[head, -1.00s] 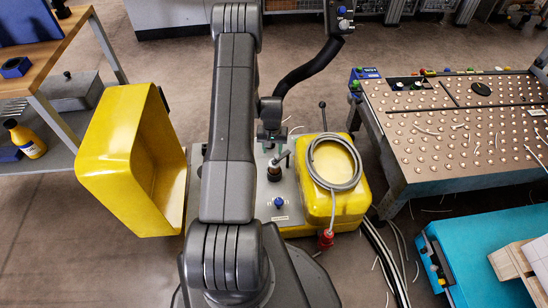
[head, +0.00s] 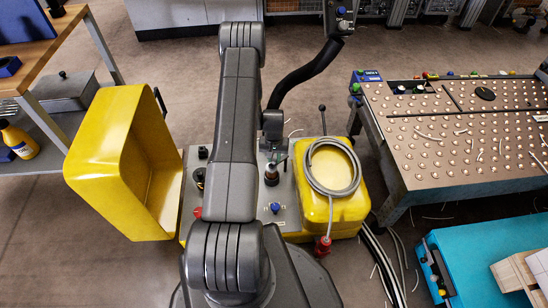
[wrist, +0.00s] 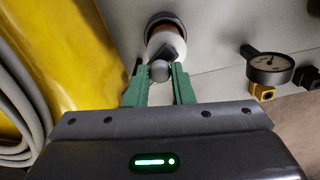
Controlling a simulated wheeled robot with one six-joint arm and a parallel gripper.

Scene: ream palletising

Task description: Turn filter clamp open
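The filter (wrist: 166,38), a small upright cylinder with a white and brown body and a dark cap, stands on the grey machine panel. It also shows in the head view (head: 271,174). A round grey knob, which looks like the end of the clamp's handle (wrist: 159,70), sits beside the filter. My gripper (wrist: 161,74) has its two green fingers on either side of this knob, about one knob width apart, and appears shut on it. In the head view my gripper (head: 273,155) is at the filter, partly hidden by my arm.
A yellow tank (head: 340,208) with a coiled grey hose (head: 318,187) is right of the filter. A yellow open cover (head: 110,150) stands at the left. A gauge (wrist: 268,68) is near the filter in the wrist view. A blue knob (head: 276,208) sits in front.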

